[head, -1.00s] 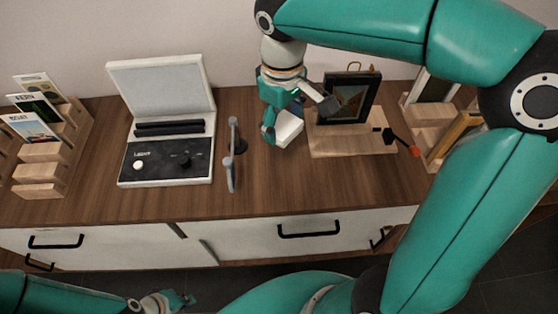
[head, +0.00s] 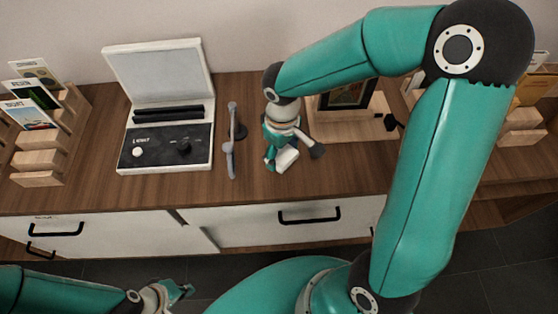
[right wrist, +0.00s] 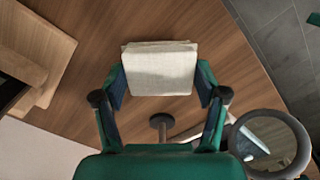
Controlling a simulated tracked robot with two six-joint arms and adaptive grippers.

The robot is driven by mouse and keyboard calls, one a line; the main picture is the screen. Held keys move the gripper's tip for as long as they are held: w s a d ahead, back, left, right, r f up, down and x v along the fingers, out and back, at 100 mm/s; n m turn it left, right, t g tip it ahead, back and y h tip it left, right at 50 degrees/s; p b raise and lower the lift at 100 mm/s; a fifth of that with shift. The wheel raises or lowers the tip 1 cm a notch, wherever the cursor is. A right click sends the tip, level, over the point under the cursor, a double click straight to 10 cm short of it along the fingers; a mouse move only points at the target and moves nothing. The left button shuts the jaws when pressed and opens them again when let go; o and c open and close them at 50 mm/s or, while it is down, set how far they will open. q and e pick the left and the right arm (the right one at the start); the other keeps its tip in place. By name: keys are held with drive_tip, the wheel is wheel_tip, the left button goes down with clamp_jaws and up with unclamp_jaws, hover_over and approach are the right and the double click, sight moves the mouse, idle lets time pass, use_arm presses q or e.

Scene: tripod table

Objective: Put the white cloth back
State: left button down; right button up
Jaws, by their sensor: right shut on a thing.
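The white cloth (right wrist: 160,68) is a folded block between the fingers of my right gripper (right wrist: 160,88) in the right wrist view. In the head view the cloth (head: 287,160) shows at the tip of my right gripper (head: 283,158), over the wooden counter right of the grey stand. My right gripper is shut on the cloth. I cannot tell whether the cloth touches the counter. My left gripper (head: 172,292) is low at the bottom left, in front of the drawers and away from the cloth; its finger gap is too small to read.
A grey stand (head: 232,145) with a ring is left of my right gripper. An open laminator-like device (head: 165,150) stands further left, beside a wooden card rack (head: 40,160). A dark picture frame (head: 345,93) stands on a wooden base (head: 350,125) behind right.

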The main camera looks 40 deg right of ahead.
sight(282, 154)
wheel_tip(282, 154, down, 4)
drive_tip(key=shift+r, duration=0.2)
drive_tip(key=o, duration=1)
drive_tip(key=shift+r, duration=0.1)
wheel_tip(282, 154, up, 11)
drive_tip(key=shift+a+r+p, duration=0.1)
drive_tip(key=shift+p, duration=0.35)
drive_tip(key=shift+r, duration=0.35)
